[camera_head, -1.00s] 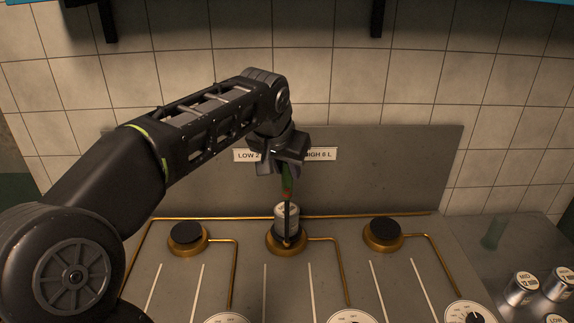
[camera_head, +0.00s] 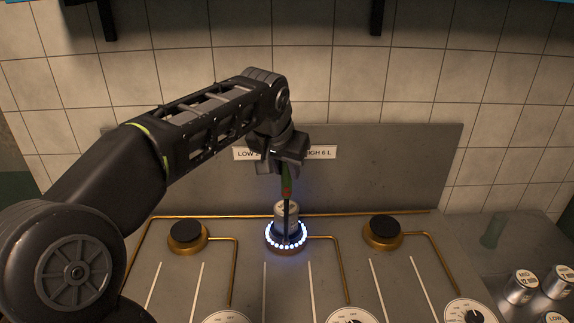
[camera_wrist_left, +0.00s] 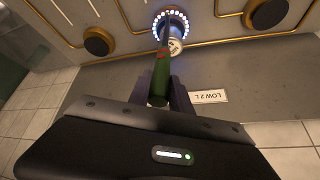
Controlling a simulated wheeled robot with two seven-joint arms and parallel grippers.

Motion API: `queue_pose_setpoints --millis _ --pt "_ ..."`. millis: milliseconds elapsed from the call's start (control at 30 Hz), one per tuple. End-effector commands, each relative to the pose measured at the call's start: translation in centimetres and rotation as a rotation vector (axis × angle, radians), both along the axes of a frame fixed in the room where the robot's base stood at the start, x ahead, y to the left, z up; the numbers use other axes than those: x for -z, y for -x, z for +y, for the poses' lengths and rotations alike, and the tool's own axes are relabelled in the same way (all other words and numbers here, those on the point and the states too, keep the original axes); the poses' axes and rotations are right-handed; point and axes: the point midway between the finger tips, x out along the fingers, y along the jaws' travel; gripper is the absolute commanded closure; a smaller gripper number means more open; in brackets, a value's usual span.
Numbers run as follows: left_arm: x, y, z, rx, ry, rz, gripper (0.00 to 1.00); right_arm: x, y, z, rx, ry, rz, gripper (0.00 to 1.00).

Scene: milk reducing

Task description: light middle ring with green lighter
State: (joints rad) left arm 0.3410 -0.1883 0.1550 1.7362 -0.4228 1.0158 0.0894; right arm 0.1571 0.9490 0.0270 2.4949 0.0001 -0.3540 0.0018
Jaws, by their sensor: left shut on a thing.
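My left gripper (camera_head: 285,160) is shut on the green lighter (camera_head: 287,187), which points down with its dark tip at the middle ring (camera_head: 286,239). The middle ring shows a circle of bright blue-white flame points. A small grey weight-like can with a pale label (camera_head: 287,208) stands at this burner, partly behind the lighter. The wrist view shows the green lighter (camera_wrist_left: 159,82) between my fingers, with its tip over the glowing ring (camera_wrist_left: 170,14). My right gripper is not in view.
Unlit burners stand at left (camera_head: 187,236) and right (camera_head: 383,231). Dials line the front, including a middle one (camera_head: 351,317). Several labelled metal cans (camera_head: 520,287) and a green translucent object (camera_head: 494,232) stand at right. A grey back panel (camera_head: 400,165) rises behind.

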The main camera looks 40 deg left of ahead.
Motion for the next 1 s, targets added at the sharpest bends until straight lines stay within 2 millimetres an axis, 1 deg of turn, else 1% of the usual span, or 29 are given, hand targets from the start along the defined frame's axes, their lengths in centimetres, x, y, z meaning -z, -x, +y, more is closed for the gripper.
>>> queue_pose_setpoints --millis 33,100,533,667,1000 --pt "-0.8 0.0 0.0 0.000 0.001 0.004 1.00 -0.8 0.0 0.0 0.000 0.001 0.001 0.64" --pt "-1.8 0.0 0.0 0.001 0.000 0.000 1.00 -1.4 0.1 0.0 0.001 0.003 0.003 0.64" --pt "-6.8 -0.1 0.0 0.002 -0.003 -0.009 1.00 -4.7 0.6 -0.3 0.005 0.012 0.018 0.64" --pt "-7.4 -0.1 -0.1 0.002 -0.003 -0.009 1.00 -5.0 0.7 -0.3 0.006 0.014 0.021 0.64" --pt "-7.4 -0.1 -0.1 0.003 -0.004 -0.011 1.00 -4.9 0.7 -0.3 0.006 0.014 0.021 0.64"
